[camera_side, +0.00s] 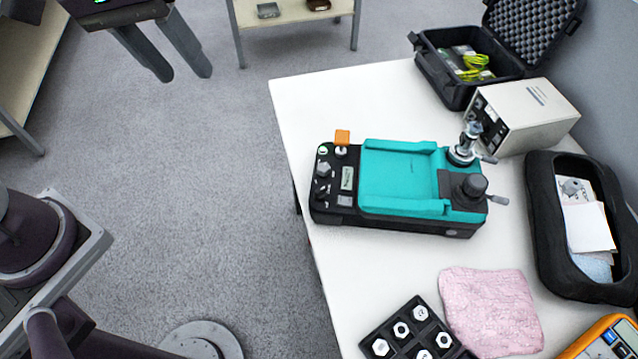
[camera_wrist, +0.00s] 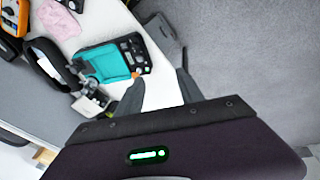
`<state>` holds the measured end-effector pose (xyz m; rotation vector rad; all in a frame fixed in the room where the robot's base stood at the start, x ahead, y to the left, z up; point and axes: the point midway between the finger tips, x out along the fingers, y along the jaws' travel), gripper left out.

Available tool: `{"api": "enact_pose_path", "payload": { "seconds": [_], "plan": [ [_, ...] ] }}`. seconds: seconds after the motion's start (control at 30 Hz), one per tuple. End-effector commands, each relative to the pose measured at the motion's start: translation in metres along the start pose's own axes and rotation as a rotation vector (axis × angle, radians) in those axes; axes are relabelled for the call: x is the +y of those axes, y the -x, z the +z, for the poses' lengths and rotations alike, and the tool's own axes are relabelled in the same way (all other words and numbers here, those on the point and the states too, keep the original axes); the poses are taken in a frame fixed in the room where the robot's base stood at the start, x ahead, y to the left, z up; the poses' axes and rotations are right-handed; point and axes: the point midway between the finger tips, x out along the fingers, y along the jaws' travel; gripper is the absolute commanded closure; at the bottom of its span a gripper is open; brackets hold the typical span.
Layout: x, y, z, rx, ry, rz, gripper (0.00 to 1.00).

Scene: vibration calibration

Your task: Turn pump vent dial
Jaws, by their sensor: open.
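The pump is a teal and black calibrator unit (camera_side: 400,180) lying on the white table; it also shows in the wrist view (camera_wrist: 100,62). A black round knob (camera_side: 471,186) with a side lever sits at its right end, and a silver fitting (camera_side: 464,146) stands behind that knob. Small knobs and switches (camera_side: 325,170) line the black panel at its left end. I cannot tell which one is the vent dial. My gripper (camera_side: 184,74) is open and empty, well to the left of the pump and off the table; its fingers (camera_wrist: 158,92) also show in the wrist view.
On the white table (camera_side: 330,100) are an open black case (camera_side: 455,90), a beige box (camera_side: 525,115), a black pouch (camera_side: 545,235), a pink cloth (camera_side: 490,305), a tray of hex pieces (camera_side: 385,325) and an orange meter (camera_side: 590,340). The table's left part is bare.

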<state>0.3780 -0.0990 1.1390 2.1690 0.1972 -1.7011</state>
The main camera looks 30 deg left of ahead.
Motion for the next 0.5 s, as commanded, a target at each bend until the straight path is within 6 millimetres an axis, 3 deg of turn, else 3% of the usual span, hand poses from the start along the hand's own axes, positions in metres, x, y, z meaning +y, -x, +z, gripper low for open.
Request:
{"api": "enact_pose_path", "payload": {
  "seconds": [0.13,0.3,0.4,0.5],
  "plan": [
    [0.050,-0.093,-0.033,-0.193,0.292,-0.004,0.56],
    [0.086,-0.209,-0.033,-0.377,0.633,-0.056,0.56],
    [0.094,-0.255,-0.023,-0.440,0.772,-0.090,0.56],
    [0.097,-0.278,-0.017,-0.468,0.844,-0.110,0.56]
  ]
}}
